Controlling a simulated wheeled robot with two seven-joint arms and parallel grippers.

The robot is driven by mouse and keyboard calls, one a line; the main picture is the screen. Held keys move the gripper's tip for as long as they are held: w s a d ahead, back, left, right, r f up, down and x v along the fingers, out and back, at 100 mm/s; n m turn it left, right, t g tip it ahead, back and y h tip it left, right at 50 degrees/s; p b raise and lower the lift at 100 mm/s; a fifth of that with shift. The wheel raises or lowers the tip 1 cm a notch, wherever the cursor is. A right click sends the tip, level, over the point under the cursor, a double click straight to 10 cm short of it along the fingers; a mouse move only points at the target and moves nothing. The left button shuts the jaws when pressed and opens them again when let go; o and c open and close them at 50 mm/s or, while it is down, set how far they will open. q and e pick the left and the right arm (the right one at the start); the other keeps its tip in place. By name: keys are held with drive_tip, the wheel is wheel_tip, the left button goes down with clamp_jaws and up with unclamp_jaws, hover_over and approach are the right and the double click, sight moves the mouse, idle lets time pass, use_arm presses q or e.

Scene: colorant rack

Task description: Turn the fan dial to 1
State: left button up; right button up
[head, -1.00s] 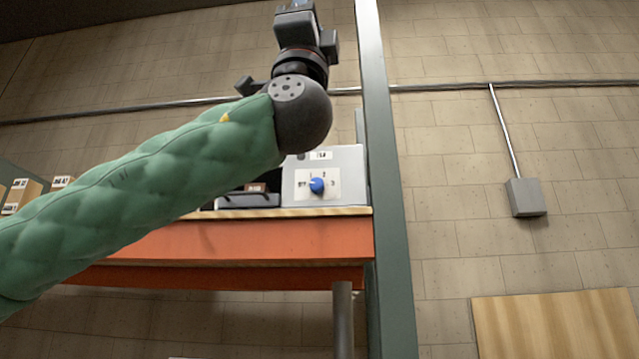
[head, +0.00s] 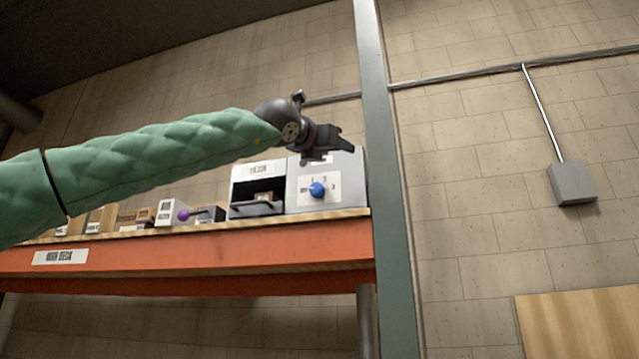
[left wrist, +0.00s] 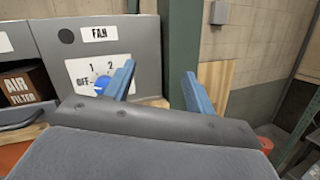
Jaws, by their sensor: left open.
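The fan dial (head: 317,189) is a blue knob on a white plate marked OFF, 1, 2 and 3, on the front of a grey fan box (head: 352,168). The dial also shows in the left wrist view (left wrist: 102,84), under the FAN label, partly behind a finger. I cannot tell which mark it points to. My left gripper (head: 345,146) is in front of the upper part of the fan box, above the dial in the head view. In the left wrist view its blue fingers (left wrist: 162,80) are apart with nothing between them, the dial left of them. My right gripper is out of view.
An open bay with an air filter box (left wrist: 22,88) adjoins the fan box on the left. A green upright post (head: 388,200) stands just right of it. The orange shelf (head: 200,245) carries several boxes and a purple knob (head: 183,215) farther left.

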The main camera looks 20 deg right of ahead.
sight(316, 189)
use_arm(q)
drive_tip(key=w+a+f+n+t+y, duration=0.3)
drive_tip(key=w+a+f+n+y, duration=0.1)
drive_tip(key=w+a+n+y, duration=0.15)
drive_tip(key=shift+n+y, duration=0.25)
drive_tip(key=shift+y, duration=0.4)
drive_tip(key=p+x, duration=0.1)
drive_tip(key=x, duration=0.2)
drive_tip(key=p+x, duration=0.1)
drive_tip(key=x, duration=0.2)
drive_tip(key=shift+w+d+p, duration=0.1)
drive_tip(key=shift+d+p, duration=0.3)
drive_tip(key=shift+w+d+f, duration=0.15)
drive_tip(key=shift+w+d, duration=0.1)
drive_tip(key=shift+w, duration=0.4)
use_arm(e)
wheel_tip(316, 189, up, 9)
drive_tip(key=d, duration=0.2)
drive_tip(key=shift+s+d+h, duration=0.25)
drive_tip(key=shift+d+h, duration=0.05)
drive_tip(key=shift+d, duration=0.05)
use_arm(q)
drive_tip(key=c, duration=1)
